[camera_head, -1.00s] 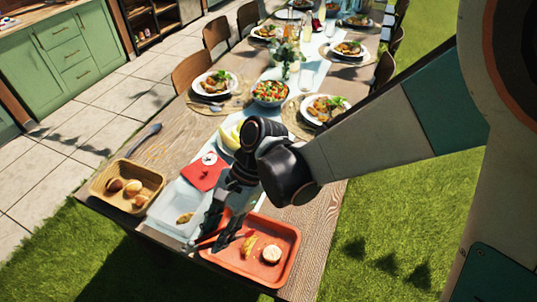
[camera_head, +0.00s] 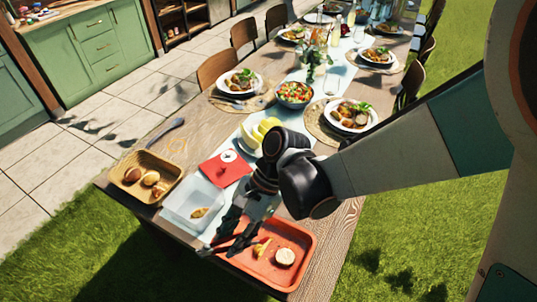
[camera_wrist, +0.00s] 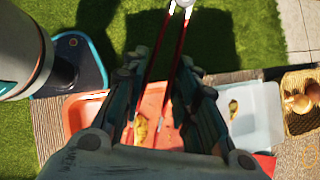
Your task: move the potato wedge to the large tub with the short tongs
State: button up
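My gripper (camera_wrist: 160,70) is over the near end of the table, its dark fingers closed around the red arms of the tongs (camera_wrist: 180,55). The tongs' silver end points past the table edge in the wrist view. Below is an orange tray (camera_head: 306,262) with a yellow wedge-like piece (camera_head: 262,247) and a pale round slice (camera_head: 285,257). The yellow piece also shows in the wrist view (camera_wrist: 140,129), below the gripper. Left of the tray is a clear tub (camera_head: 183,198) holding a small brownish-yellow piece (camera_head: 200,212). I cannot tell which piece is the potato wedge.
A tan basket (camera_head: 170,172) with several rounded brown items stands left of the tub. A red board (camera_head: 226,172) lies behind the tub, with a bowl of yellow pieces (camera_head: 258,133) beyond. Plates and a salad bowl (camera_head: 295,94) fill the far table. Chairs line both sides.

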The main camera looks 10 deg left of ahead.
jog(key=shift+f+b, duration=2.45)
jog(key=shift+f, duration=0.75)
grip_shut()
jog(key=shift+r, duration=0.1)
notch_tip(320, 180, up, 12)
jog(key=p, duration=0.9)
jog(key=shift+s, duration=0.15)
